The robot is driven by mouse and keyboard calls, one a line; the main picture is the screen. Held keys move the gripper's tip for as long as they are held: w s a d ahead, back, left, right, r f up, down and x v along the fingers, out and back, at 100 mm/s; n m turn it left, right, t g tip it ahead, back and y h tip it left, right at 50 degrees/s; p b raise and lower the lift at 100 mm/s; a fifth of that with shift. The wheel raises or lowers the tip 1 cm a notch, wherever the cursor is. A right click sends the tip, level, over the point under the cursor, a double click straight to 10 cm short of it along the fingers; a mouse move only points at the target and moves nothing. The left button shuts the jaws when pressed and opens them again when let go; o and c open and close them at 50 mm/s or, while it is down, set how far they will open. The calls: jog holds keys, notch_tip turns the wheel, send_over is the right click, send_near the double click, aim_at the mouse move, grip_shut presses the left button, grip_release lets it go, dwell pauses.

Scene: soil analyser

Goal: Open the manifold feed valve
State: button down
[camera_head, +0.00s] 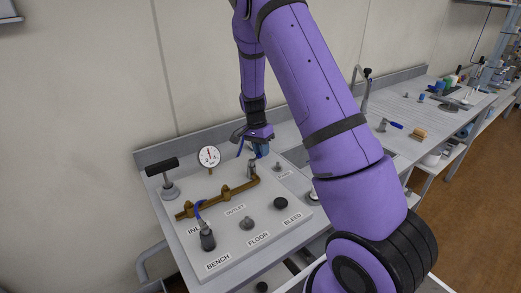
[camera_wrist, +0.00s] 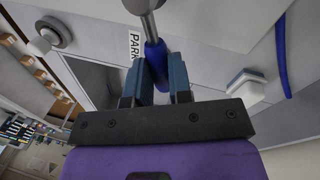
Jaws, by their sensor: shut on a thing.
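My gripper (camera_head: 260,147) is over the back right of the white manifold panel (camera_head: 226,243), near the right end of the brass manifold pipe (camera_head: 222,196). In the wrist view my gripper (camera_wrist: 158,88) is shut on a blue handle (camera_wrist: 155,58) at the end of a metal stem (camera_wrist: 149,25). In the head view a grey metal fitting (camera_head: 251,170) stands on the pipe's right end, just below my fingers. I cannot tell whether the held handle joins that fitting. A PARK label (camera_wrist: 135,42) shows beside the handle in the wrist view.
A dial gauge (camera_head: 209,157) and a black T-handle (camera_head: 162,167) stand at the panel's back left. A black-gripped connector (camera_head: 207,239) with a blue hose stands by BENCH. A grey post (camera_head: 247,223) and black knob (camera_head: 281,203) stand at the front. My arm hides part of the bench.

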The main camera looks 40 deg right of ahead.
jog(key=c, duration=1)
grip_release()
jog(key=shift+c, duration=0.2)
notch_tip(320, 180, up, 11)
jog(key=w, duration=0.2)
jog(key=shift+a+f, duration=0.2)
jog(key=shift+a, duration=0.15)
jog(key=s+a+r+n+t+y, duration=0.1)
jog(key=s+a+r+n+t, duration=0.2)
jog(key=s+r, duration=0.5)
jog(key=s+a+r+n+t, duration=0.1)
jog(key=s+a+r+n, duration=0.4)
jog(key=r, duration=0.5)
jog(key=s+a+r+n+t, duration=0.1)
jog(key=s+a+r+n, duration=0.1)
jog(key=s, duration=0.8)
jog(key=s+a+r+n+t, duration=0.2)
jog(key=s+a+n, duration=0.2)
jog(key=s, duration=0.6)
jog(key=shift+s, duration=0.15)
